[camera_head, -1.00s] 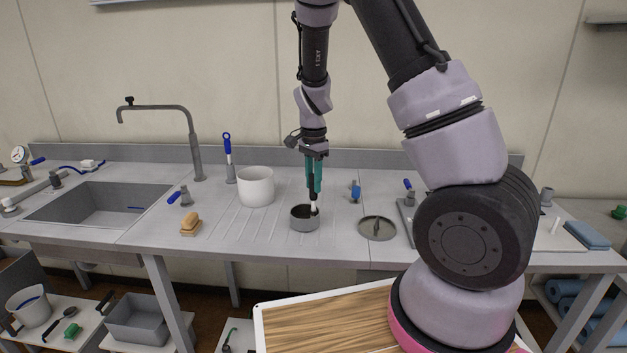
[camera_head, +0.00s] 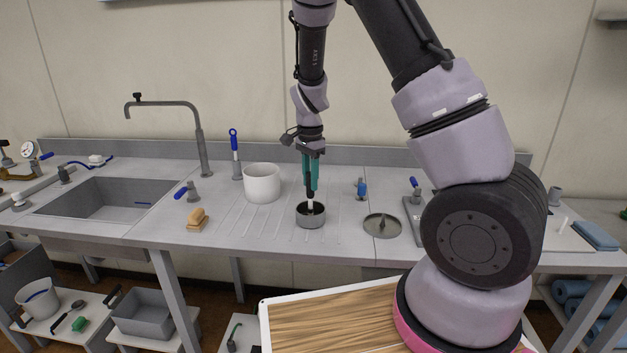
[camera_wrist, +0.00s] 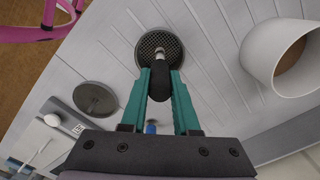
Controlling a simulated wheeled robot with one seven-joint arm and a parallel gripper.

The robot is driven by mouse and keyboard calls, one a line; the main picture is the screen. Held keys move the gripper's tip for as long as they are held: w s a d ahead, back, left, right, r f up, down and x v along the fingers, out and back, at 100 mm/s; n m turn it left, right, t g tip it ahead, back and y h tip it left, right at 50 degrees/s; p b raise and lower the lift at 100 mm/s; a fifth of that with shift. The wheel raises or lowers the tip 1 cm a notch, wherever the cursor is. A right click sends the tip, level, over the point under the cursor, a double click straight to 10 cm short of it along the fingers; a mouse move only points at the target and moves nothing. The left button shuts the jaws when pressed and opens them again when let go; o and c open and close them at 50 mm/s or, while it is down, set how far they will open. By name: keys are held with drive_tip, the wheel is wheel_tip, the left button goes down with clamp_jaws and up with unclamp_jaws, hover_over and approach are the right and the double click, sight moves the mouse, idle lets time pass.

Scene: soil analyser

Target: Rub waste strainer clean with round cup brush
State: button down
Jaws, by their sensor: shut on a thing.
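The waste strainer (camera_head: 311,221) is a small round metal cup on the ribbed draining surface. In the wrist view its dark mesh floor (camera_wrist: 150,42) shows inside the rim. My gripper (camera_head: 311,185), with teal fingers, is shut on the black handle of the brush (camera_wrist: 160,82) above the strainer. The brush's pale lower part (camera_head: 310,205) reaches down into the strainer. Its head is mostly hidden, and I cannot tell whether it touches the mesh.
A white pot (camera_head: 262,184) stands left of the strainer, and a round metal lid (camera_head: 382,226) lies to its right. A wooden hand brush (camera_head: 197,219) lies near the front edge. The sink (camera_head: 110,198) is at the left, with a tall tap (camera_head: 200,140) behind it.

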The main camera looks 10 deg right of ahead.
drive_tip(key=shift+w+a+f, duration=0.1)
drive_tip(key=shift+w+a, duration=0.1)
drive_tip(key=shift+a, duration=0.45)
drive_tip(key=shift+w+a+f, duration=0.1)
drive_tip(key=shift+w+a, duration=0.1)
drive_tip(key=shift+a, duration=0.4)
drive_tip(key=shift+r, duration=0.15)
drive_tip(key=shift+s+d, duration=0.25)
drive_tip(key=shift+d, duration=0.4)
drive_tip(key=shift+s+d, duration=0.2)
drive_tip(key=shift+d, duration=0.45)
drive_tip(key=shift+d+f, duration=0.1)
drive_tip(key=shift+f, duration=0.1)
drive_tip(key=shift+s+d+r, duration=0.1)
drive_tip(key=shift+s+d, duration=0.2)
drive_tip(key=shift+d, duration=0.35)
drive_tip(key=shift+s+d, duration=0.25)
drive_tip(key=shift+d, duration=0.35)
drive_tip(key=shift+w+a+r, duration=0.15)
drive_tip(key=shift+w+a, duration=0.05)
